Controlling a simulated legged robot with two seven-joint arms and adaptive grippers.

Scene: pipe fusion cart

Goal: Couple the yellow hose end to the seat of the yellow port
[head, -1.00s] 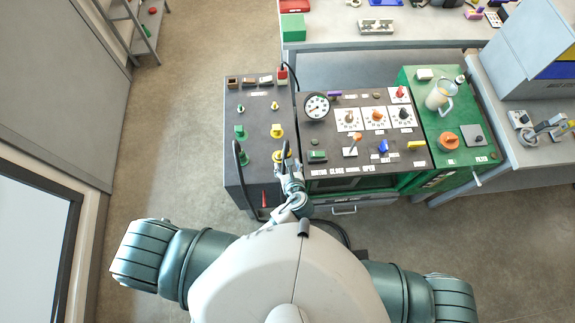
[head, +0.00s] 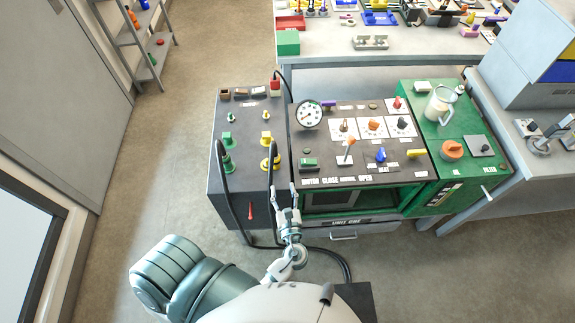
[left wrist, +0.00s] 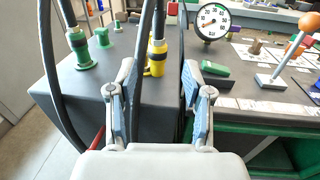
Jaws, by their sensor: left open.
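The yellow hose end (left wrist: 156,58) is at the lower yellow port (head: 267,164) on the dark panel, with a black hose (head: 271,185) arching down from it. It looks upright over the port, but I cannot tell whether it is fully seated. My left gripper (head: 285,188) is in front of the panel, below the port and apart from it. In the left wrist view, the gripper (left wrist: 160,75) is open, with the yellow hose end visible beyond and between its fingers. The hose passes between the fingers too. My right gripper is not in view.
A green hose end (left wrist: 78,45) with its own black hose (head: 222,190) stands left of the yellow one. A gauge (head: 308,114) and control panel with levers lie to the right. A red handle (head: 250,209) is on the panel's front. Open floor lies left.

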